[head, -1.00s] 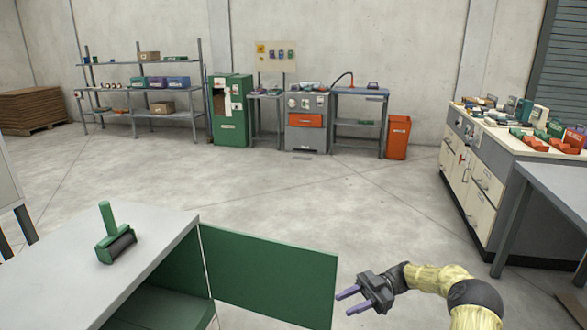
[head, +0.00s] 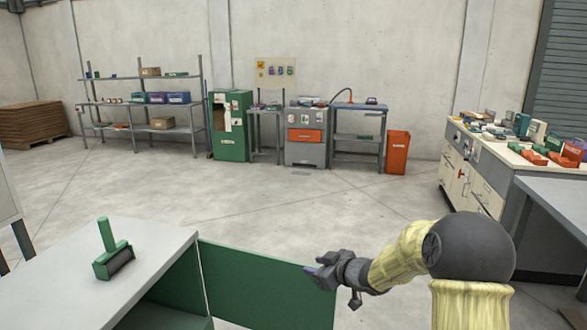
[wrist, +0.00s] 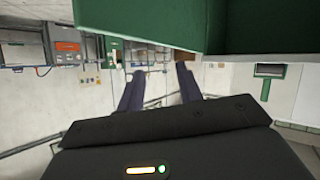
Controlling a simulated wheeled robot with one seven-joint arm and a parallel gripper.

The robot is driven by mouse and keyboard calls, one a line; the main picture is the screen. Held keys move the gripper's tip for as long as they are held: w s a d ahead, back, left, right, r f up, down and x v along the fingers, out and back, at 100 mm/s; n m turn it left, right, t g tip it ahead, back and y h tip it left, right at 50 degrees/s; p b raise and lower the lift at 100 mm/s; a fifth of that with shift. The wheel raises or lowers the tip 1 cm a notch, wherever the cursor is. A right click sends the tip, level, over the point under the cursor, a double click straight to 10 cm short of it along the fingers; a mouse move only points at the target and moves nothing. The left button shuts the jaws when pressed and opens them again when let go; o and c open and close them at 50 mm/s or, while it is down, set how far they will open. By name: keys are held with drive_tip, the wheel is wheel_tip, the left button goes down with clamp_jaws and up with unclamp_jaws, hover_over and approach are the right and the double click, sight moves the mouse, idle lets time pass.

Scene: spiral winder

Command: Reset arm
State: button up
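My gripper (head: 318,270) is in the lower middle of the head view, beside the outer end of an open green cabinet door (head: 262,284). Its purple-grey fingers point left. In the wrist view, the two fingers (wrist: 158,88) stand apart with nothing between them, so it is open and empty. The green panel across the top of the wrist view (wrist: 150,22) is close to the fingertips. I cannot tell whether it touches them. My arm, in a yellow sleeve, reaches in from the lower right.
A grey table (head: 560,190) and a cluttered workbench (head: 470,165) stand at right. Shelves, machines and an orange bin (head: 397,152) line the far wall. The middle floor is clear.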

drive_tip(key=s+d+f+m+g+h, duration=0.1)
drive_tip(key=s+d+m+g+h, duration=0.15)
drive_tip(key=s, duration=0.75)
drive_tip(key=s+d+f+m+g+h, duration=0.2)
drive_tip(key=s+d+m+h, duration=0.15)
drive_tip(key=s, duration=0.75)
drive_tip(key=s+d+f+m+g+h, duration=0.1)
drive_tip(key=s+d+m+g+h, duration=0.2)
drive_tip(key=s, duration=0.7)
wheel_tip(320, 180, down, 10)
drive_tip(key=m+y+b, duration=0.1)
drive_tip(key=b, duration=0.9)
drive_tip(key=w+p+v, duration=0.3)
drive_tip(key=p+v, duration=1.3)
drive_tip(key=w+r+p+v, duration=0.1)
drive_tip(key=w+p+v, duration=0.3)
drive_tip(key=p+v, duration=1.2)
drive_tip(key=shift+s+d+r+p, duration=0.25)
drive_tip(key=shift+r+p, duration=0.15)
drive_tip(key=shift+p, duration=0.25)
